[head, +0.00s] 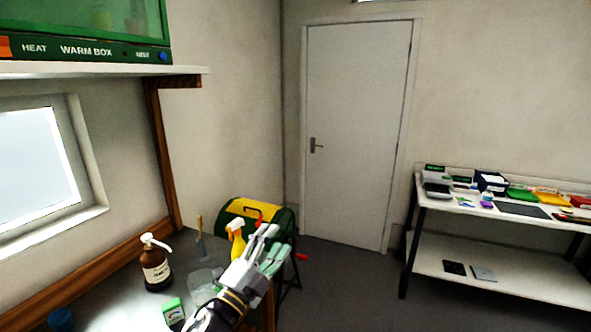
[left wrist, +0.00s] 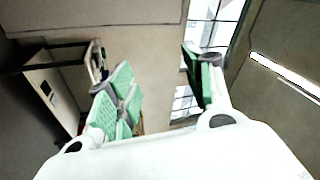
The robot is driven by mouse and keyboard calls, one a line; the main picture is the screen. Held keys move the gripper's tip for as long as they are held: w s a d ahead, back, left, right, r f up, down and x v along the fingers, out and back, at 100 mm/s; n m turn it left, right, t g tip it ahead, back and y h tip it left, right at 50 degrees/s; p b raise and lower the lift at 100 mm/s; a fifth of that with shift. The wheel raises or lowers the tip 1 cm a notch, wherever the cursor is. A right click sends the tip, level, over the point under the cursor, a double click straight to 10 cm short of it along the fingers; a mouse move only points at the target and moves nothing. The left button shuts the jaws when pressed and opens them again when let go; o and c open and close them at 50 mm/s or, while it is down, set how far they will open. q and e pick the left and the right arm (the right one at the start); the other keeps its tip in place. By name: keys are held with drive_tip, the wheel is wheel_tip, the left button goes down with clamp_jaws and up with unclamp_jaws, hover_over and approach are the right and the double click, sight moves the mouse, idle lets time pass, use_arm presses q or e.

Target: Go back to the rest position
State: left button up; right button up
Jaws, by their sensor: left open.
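My left gripper (head: 272,240) is raised over the right end of the workbench in the head view, with its fingers pointing up and away. In the left wrist view its two green-padded fingers (left wrist: 160,75) stand wide apart with nothing between them. My right gripper is in neither view.
The workbench (head: 110,300) at left holds a brown pump bottle (head: 156,265), a yellow spray bottle (head: 237,243) and a green-and-white box (head: 173,313). A green-and-yellow drum (head: 250,211) stands behind. A white door (head: 357,135) is ahead; a shelf table (head: 480,277) stands right. Floor between is clear.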

use_arm(q)
drive_tip(key=s+a+f+n+g+y, duration=0.25)
drive_tip(key=a+f+n+y, duration=0.25)
drive_tip(key=a+f+n, duration=0.3)
drive_tip(key=s+a+f+n+g+y, duration=0.25)
drive_tip(key=a+f+n+y, duration=0.3)
drive_tip(key=f, duration=0.45)
drive_tip(key=s+a+f+n+g, duration=0.2)
drive_tip(key=s+f+g, duration=0.4)
drive_tip(key=s, duration=0.4)
drive_tip(key=s+a+f+n+g, duration=0.1)
drive_tip(key=s+f+n+g, duration=0.25)
drive_tip(key=s+f, duration=0.5)
drive_tip(key=s+f+g, duration=0.2)
drive_tip(key=s+f, duration=0.1)
drive_tip(key=f, duration=2.9)
drive_tip(key=s+a+f, duration=0.2)
drive_tip(key=s+f, duration=0.8)
drive_tip(key=s, duration=0.1)
drive_tip(key=s+a+f+m+g, duration=0.1)
drive_tip(key=s+a+f, duration=0.1)
drive_tip(key=s+f, duration=0.8)
drive_tip(key=shift+s+a, duration=0.2)
drive_tip(key=shift+s, duration=0.7)
